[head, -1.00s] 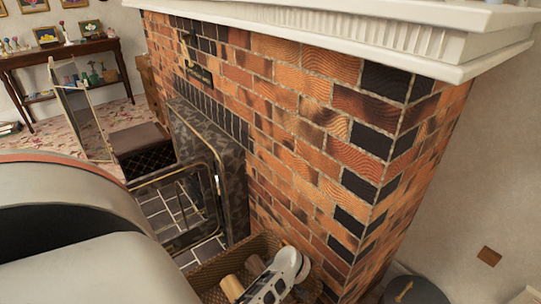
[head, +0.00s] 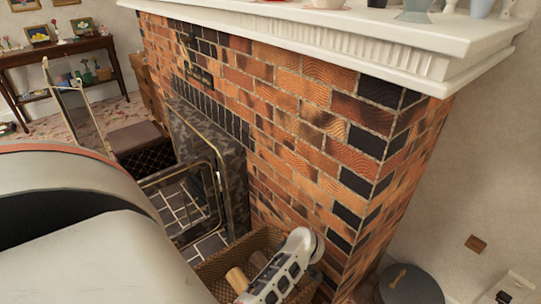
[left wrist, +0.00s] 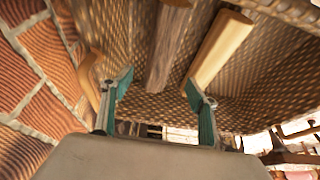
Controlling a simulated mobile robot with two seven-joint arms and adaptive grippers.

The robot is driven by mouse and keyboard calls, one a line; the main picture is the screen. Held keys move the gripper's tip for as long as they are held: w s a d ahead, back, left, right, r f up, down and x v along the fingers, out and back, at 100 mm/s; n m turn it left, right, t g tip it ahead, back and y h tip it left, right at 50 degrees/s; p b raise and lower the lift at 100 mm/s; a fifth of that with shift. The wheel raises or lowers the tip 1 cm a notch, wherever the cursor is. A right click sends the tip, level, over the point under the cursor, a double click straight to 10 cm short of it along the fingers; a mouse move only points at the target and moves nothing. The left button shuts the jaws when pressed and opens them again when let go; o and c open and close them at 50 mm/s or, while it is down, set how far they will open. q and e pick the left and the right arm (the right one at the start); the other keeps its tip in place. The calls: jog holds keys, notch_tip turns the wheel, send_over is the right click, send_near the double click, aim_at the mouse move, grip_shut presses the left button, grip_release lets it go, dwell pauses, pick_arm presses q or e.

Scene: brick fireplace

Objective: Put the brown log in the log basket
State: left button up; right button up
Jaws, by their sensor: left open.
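The woven log basket (head: 211,268) stands at the foot of the brick fireplace. It fills much of the left wrist view (left wrist: 120,38). In the left wrist view, the brown log (left wrist: 166,45) lies against the basket's weave, beside a lighter tan log (left wrist: 218,52). Another tan curved piece (left wrist: 91,78) is at the left, partly hidden. Log ends (head: 237,279) also show in the basket in the head view. My left gripper (left wrist: 158,84) is open, its teal fingers apart and empty, pointing at the basket. Its fingers are hidden in the head view. My right gripper is not in view.
The brick fireplace (head: 310,140) with its white mantel (head: 400,48) rises beside the basket. A metal-framed fire door (head: 185,205) is to the left. A dark round-lidded container (head: 408,285) stands right of the fireplace. A folding screen (head: 72,105) is farther back.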

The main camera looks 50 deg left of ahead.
pick_arm(q)
jog(key=a+r+t+y, duration=0.4)
jog(key=a+r+y, duration=0.3)
jog(key=a+r, duration=0.4)
jog(key=w+d+r+m+t+p, duration=0.1)
jog(key=w+d+r+m+t, duration=0.15)
jog(key=r+t, duration=0.3)
jog(key=w+d+r+m+t, duration=0.1)
jog(key=d+r+m+t, duration=0.3)
jog(key=r, duration=0.3)
jog(key=s+d+f+m+t+h, duration=0.1)
jog(key=s+d+m+t+h, duration=0.1)
jog(key=d+m+h, duration=0.4)
jog(key=s+d+f+m+t+h, duration=0.1)
jog(key=d+f+m+t+h, duration=0.1)
jog(key=d+m+h, duration=0.5)
jog(key=s+d+f+m+g, duration=0.1)
jog(key=s+d+f+g, duration=0.2)
jog(key=s+f, duration=0.3)
jog(key=s+d+f+m+g, duration=0.1)
jog(key=s+d+f+g, duration=0.3)
jog(key=s+f, duration=0.2)
jog(key=shift+s+d+h, duration=0.2)
jog(key=shift+s+h, duration=0.1)
jog(key=shift+s, duration=0.8)
